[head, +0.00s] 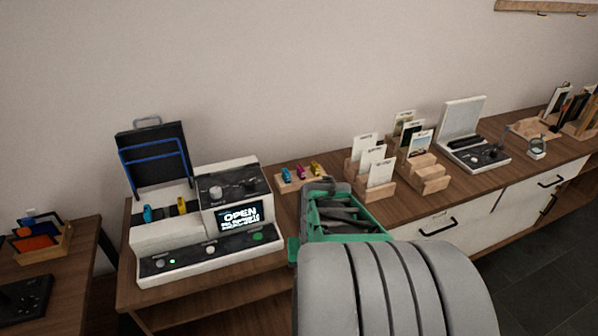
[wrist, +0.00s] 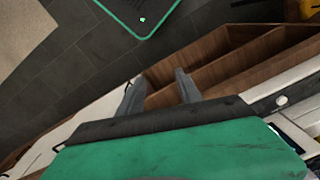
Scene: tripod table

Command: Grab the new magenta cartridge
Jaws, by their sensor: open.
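The magenta cartridge (head: 301,173) sits in a small wooden tray (head: 289,187) on the table, between a cyan cartridge (head: 286,174) and a yellow cartridge (head: 316,168). My arm's green end section covers the area just in front and right of the tray in the head view. My gripper (wrist: 159,88) shows in the wrist view with its two grey fingers apart and nothing between them. No cartridge shows in the wrist view. The fingertips cannot be made out in the head view.
A white printer (head: 165,239) stands left of the tray, lid (head: 155,160) raised, screen reading "OPEN", with cyan and yellow cartridges inside. Wooden card holders (head: 375,188) stand to the right. The wrist view shows wooden shelving (wrist: 235,62) and dark floor tiles.

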